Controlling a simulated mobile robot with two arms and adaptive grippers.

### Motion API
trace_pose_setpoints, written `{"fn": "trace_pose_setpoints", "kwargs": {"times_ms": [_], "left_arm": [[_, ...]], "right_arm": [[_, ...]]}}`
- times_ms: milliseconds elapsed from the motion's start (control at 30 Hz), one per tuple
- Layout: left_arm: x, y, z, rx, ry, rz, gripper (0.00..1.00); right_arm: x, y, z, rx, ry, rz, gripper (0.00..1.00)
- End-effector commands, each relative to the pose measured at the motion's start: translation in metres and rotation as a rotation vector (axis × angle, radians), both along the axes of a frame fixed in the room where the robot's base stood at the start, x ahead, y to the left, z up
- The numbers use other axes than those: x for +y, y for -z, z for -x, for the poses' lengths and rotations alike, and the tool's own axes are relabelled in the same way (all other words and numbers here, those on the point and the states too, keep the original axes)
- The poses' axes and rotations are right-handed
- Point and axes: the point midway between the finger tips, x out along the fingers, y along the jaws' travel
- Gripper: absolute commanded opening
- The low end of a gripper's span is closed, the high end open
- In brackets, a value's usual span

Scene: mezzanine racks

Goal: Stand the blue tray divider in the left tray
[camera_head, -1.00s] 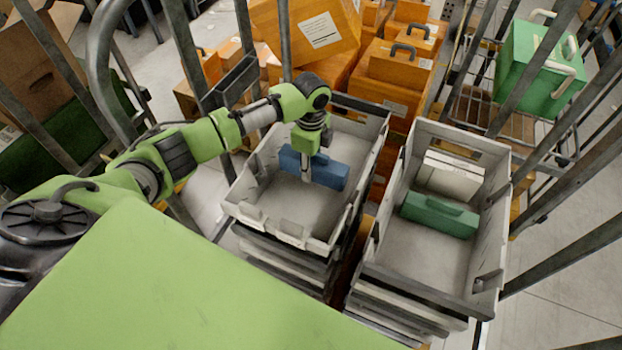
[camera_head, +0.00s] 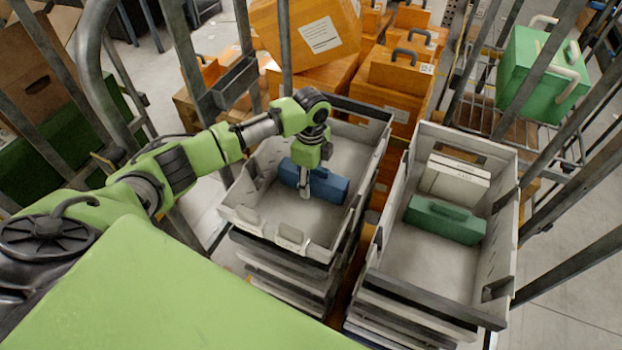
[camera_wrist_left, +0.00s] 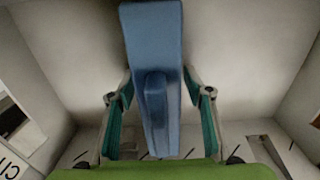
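The left tray (camera_head: 232,204) is a grey open bin on top of a stack. The blue tray divider (camera_head: 327,187) is inside it, long side across the tray, and looks upright on or close to the floor. Its raised handle shows in the left wrist view (camera_wrist_left: 155,112). My left gripper (camera_head: 305,190) reaches down into the tray over the divider. In the wrist view its teal-padded fingers (camera_wrist_left: 160,125) stand apart on either side of the divider, with gaps visible beside the handle. My right gripper is out of view.
Orange cases (camera_head: 400,72) stand behind the trays. A green case (camera_head: 540,72) sits on a rack at right. Grey metal posts (camera_head: 286,45) rise around the trays.

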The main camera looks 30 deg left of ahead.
Motion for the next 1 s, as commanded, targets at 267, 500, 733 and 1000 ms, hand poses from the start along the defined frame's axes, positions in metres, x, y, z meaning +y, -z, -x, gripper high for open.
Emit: {"fn": "trace_pose_setpoints", "kwargs": {"times_ms": [267,500,733,1000], "left_arm": [[0.0,-0.003,0.0,-0.001,0.0,0.0,0.47],[0.0,-0.022,0.0,0.0,0.0,0.0,0.47],[0.0,-0.054,0.0,0.0,0.0,0.0,0.47],[0.0,-0.094,0.0,0.001,0.0,0.0,0.47]], "right_arm": [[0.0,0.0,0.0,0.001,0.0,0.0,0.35],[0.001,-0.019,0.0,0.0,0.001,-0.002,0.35],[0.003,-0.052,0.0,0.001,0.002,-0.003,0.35],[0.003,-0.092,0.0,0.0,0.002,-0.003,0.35]]}}
